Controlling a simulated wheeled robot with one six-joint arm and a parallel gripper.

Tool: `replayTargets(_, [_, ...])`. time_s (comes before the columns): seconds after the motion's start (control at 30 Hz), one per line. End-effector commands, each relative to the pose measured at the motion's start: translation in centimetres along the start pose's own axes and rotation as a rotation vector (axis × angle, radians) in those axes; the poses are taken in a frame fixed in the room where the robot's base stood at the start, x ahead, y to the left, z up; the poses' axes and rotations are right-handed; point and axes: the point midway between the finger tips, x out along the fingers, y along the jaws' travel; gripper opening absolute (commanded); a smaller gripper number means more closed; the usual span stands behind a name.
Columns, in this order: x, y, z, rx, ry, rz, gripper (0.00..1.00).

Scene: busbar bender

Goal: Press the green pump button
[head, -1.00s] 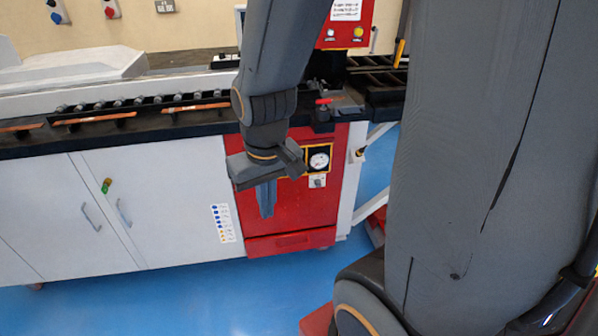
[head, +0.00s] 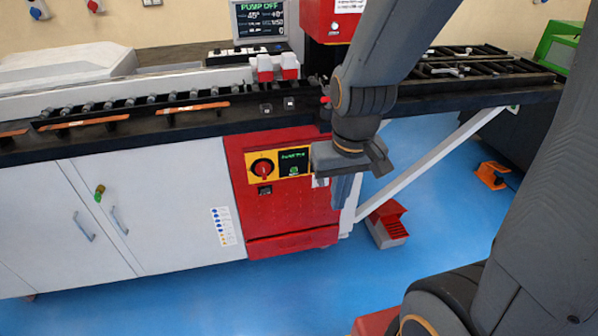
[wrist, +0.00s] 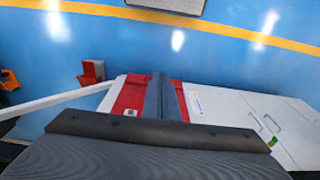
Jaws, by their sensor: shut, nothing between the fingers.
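The red cabinet (head: 288,213) under the machine carries a yellow-edged control panel (head: 250,157) with a red rotary switch (head: 263,168). Beside the switch is a black plate with green lettering, and a small green spot (head: 294,172) on it looks like the pump button; it is too small to be sure. The screen (head: 263,20) above reads "PUMP OFF". My gripper (head: 342,198) points down, shut and empty, in front of the cabinet's right edge, just right of the black plate and apart from it. Its closed fingers (wrist: 158,97) also show in the wrist view.
White cabinet doors (head: 150,210) with handles stand left of the red cabinet. A black bench with rollers and copper bars (head: 135,116) runs above. A white diagonal brace (head: 430,155) and a red pedal box (head: 388,222) lie to the right.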

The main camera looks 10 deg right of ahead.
Motion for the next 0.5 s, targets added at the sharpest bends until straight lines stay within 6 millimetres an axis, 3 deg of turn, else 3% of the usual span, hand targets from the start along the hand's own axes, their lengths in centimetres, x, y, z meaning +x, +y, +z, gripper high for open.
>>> replayTargets(0.17, [1.5,0.6,-2.1,0.051,0.033,0.012,0.00])
replayTargets(0.27, [3.6,1.5,-5.3,0.125,0.089,0.021,0.00])
replayTargets(0.5, [11.1,3.3,-14.8,0.365,0.276,-0.031,0.00])
